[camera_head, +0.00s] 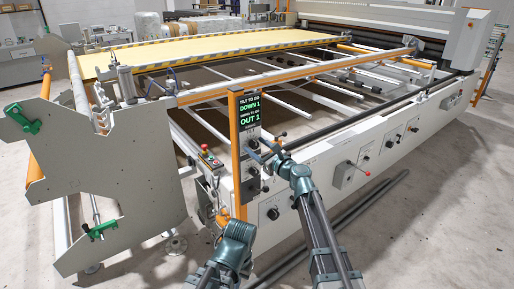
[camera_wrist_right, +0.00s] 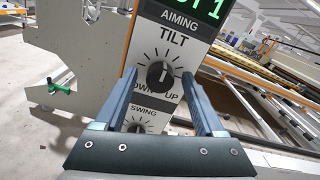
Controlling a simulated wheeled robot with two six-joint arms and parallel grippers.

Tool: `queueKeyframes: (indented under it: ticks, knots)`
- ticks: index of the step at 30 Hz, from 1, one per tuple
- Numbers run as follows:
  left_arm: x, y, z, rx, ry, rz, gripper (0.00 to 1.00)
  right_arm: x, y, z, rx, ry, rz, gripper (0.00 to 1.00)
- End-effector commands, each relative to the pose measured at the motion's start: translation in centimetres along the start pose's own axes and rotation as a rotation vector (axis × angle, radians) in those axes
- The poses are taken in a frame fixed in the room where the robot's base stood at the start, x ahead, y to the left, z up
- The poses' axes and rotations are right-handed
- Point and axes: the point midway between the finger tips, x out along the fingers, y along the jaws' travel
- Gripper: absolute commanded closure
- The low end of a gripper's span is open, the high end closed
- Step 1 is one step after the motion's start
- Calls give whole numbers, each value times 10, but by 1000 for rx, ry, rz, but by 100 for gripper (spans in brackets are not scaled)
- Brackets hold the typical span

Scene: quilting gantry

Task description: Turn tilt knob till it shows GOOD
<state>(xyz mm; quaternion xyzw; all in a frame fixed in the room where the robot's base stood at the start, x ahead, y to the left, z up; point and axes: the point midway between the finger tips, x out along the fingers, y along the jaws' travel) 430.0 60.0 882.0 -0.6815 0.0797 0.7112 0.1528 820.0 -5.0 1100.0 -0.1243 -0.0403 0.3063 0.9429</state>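The tilt knob (camera_wrist_right: 160,74) is a black round knob with a white pointer line, ringed by tick marks, under the word TILT. DOWN is printed at its lower left and UP at its lower right. My right gripper (camera_wrist_right: 159,77) is open, with one finger on each side of the knob; I cannot tell whether they touch it. The display (camera_head: 249,108) shows green text: tilt to go DOWN 1, swing to go OUT 1. In the head view my right gripper (camera_head: 265,151) is at the panel. My left arm shows low in the middle, its fingers unclear.
The swing knob (camera_wrist_right: 137,127) sits just below the tilt knob, partly behind my gripper. An orange post (camera_head: 234,150) carries the panel. A small control box with a red button (camera_head: 208,156) stands to its left. The white machine front (camera_head: 330,165) with more knobs runs right.

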Motion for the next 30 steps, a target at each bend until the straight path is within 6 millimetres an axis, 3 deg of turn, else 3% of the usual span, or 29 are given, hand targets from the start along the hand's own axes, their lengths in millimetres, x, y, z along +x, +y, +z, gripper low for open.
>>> queueKeyframes:
  ticks: [1, 12, 20, 30]
  knots:
    - [0, 0, 0, 0, 0, 0, 100, 0, 0, 0, 0, 0, 0, 36]
    - [0, 0, 0, 0, 0, 0, 100, 0, 0, 0, 0, 0, 0, 100]
    - [0, 0, 0, 0, 0, 0, 100, 0, 0, 0, -18, 0, 1, 100]
    - [0, 0, 0, 0, 0, 0, 100, 0, 0, 0, -211, 0, 1, 100]
